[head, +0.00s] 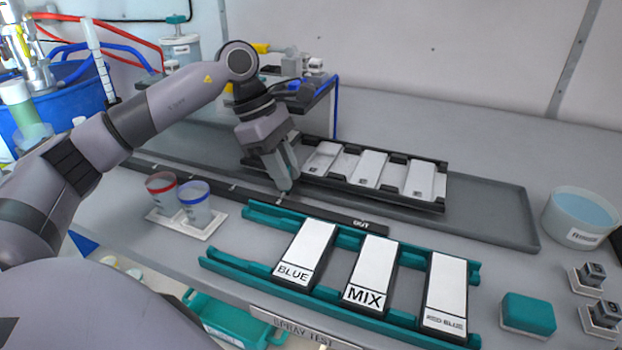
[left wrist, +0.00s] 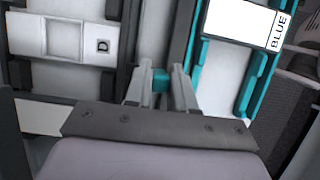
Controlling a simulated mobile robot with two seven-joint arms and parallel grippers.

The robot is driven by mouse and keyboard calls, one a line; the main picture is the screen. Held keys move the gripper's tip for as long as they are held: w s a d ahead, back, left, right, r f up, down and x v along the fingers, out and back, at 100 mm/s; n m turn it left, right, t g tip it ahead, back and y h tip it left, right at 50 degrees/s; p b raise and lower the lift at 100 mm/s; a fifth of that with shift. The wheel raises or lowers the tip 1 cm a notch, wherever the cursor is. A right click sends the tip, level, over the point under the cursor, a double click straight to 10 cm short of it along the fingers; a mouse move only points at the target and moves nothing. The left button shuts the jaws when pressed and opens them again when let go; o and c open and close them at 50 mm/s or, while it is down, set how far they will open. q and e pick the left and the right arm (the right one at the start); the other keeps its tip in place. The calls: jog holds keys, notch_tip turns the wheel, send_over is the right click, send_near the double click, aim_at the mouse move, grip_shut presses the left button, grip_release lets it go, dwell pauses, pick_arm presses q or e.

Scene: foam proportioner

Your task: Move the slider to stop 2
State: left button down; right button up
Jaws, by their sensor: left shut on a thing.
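A long dark rail (head: 325,213) with small pale marks runs across the bench, between the black rack and the teal rack. My left gripper (head: 286,186) points down over this rail. It is shut on a small teal block, the slider (left wrist: 161,79), which shows between the fingertips (left wrist: 161,88) in the left wrist view. In the head view the fingers hide most of the slider. I cannot read any stop numbers on the rail. My right gripper is in neither view.
The black rack (head: 440,190) with white plates lies behind the rail. The teal rack (head: 225,264) with BLUE and MIX plates (head: 371,272) lies in front. Two cups (head: 195,205) stand left of the gripper. A round tub (head: 580,214) and teal block (head: 528,313) are at right.

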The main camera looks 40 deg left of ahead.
pick_arm(q)
jog(key=shift+a, duration=0.15)
jog(key=c, duration=1)
grip_release()
jog(key=shift+c, duration=0.2)
jog(key=v, duration=0.7)
